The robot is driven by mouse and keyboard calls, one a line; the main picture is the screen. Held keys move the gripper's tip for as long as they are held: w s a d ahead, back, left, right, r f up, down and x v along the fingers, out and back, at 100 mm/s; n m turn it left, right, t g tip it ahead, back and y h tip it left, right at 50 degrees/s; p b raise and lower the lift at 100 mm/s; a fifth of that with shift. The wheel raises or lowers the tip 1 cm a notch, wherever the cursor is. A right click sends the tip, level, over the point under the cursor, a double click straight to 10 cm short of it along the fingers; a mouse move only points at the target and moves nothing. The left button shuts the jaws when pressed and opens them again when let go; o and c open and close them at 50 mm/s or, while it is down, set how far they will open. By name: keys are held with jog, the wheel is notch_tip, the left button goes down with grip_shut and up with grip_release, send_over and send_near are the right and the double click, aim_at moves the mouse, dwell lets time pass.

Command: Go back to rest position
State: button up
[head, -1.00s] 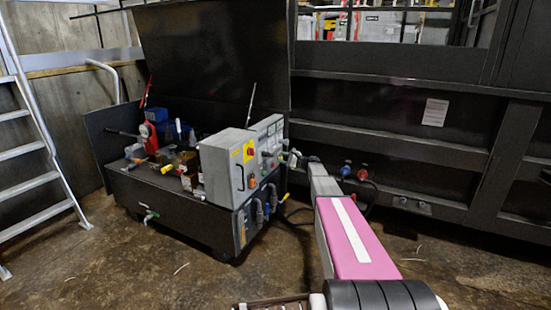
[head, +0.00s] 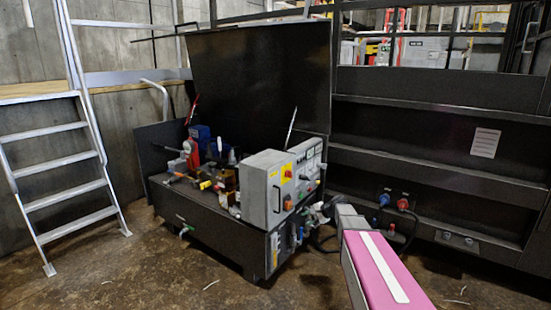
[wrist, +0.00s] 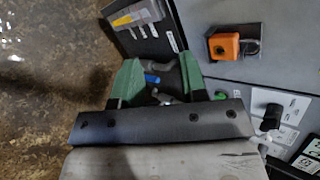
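My gripper (wrist: 162,88) shows two green fingers in the wrist view, spread apart with a visible gap. Behind the gap are dark grey plugs and a blue piece (wrist: 152,79); I cannot tell whether a finger touches them. In the head view my gripper (head: 318,213) is small, at the far end of my pink and grey arm, beside the front of the grey control box (head: 258,189). The arm partly hides it. An orange switch (wrist: 223,46) on the grey panel lies just to the right of the fingers in the wrist view.
The control box stands on a dark open-lidded cabinet (head: 215,232) with tools and machine parts inside. The dark compactor wall (head: 380,145) is behind and to the right, with blue and red sockets. A metal ladder (head: 75,140) stands left.

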jog(key=s+d+f+n+g+h, duration=0.1)
jog(key=s+n+h, duration=0.3)
jog(key=s, duration=1.1)
jog(key=s+d+f+n+g+h, duration=0.1)
jog(key=s+n+g+h, duration=0.2)
jog(key=s, duration=1.2)
jog(key=n+h, duration=0.1)
jog(key=h, duration=0.2)
jog(key=shift+d+f+n, duration=0.2)
jog(key=shift+n, duration=0.2)
